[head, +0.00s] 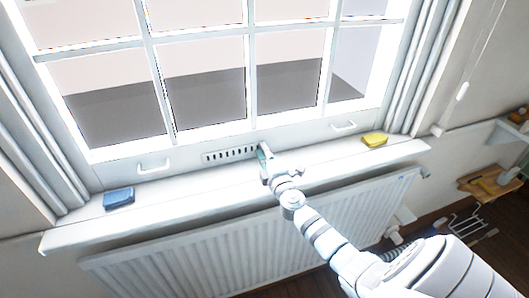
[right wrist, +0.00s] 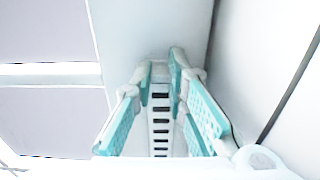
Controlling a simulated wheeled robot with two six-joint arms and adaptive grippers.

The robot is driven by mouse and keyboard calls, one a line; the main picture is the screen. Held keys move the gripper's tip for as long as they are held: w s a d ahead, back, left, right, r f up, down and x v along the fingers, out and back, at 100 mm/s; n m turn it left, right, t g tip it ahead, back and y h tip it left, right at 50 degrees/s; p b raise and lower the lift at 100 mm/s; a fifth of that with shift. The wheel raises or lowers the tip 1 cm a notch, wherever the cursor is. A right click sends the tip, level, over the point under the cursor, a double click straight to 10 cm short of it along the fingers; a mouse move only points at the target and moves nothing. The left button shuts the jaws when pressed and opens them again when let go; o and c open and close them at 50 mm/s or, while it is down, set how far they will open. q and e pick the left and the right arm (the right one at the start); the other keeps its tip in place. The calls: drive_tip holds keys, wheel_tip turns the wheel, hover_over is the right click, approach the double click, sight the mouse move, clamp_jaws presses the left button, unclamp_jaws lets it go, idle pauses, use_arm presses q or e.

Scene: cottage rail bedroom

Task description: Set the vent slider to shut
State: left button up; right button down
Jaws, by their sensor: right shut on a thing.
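The vent (head: 230,155) is a white strip with a row of dark slots, set in the bottom rail of the window frame above the sill. My right gripper (head: 264,154) is at the vent's right end in the head view and hides that end. In the right wrist view the teal-padded fingers (right wrist: 161,78) stand on both sides of the slotted vent (right wrist: 160,132). They are shut on the white slider (right wrist: 159,70) at the vent's far end, mostly hidden between the fingertips. The slots in view look dark. My left gripper is not in view.
A blue block (head: 118,198) lies at the left on the white sill (head: 190,187), and a yellow block (head: 374,140) at the right. White handles (head: 154,167) flank the vent. A radiator (head: 240,245) is below. A wooden shelf with tools (head: 488,185) is at the far right.

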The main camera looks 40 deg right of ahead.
sight(251, 149)
drive_tip(key=shift+f, duration=0.15)
drive_tip(key=shift+w+a+f, duration=0.1)
drive_tip(key=shift+w+a, duration=0.1)
drive_tip(key=shift+a, duration=0.55)
drive_tip(key=shift+w+a, duration=0.2)
drive_tip(key=shift+a, duration=0.55)
drive_tip(key=shift+f, duration=0.1)
drive_tip(key=c, duration=1.5)
unclamp_jaws()
drive_tip(key=shift+s, duration=0.15)
drive_tip(key=shift+a, duration=0.1)
drive_tip(key=shift+w, duration=0.25)
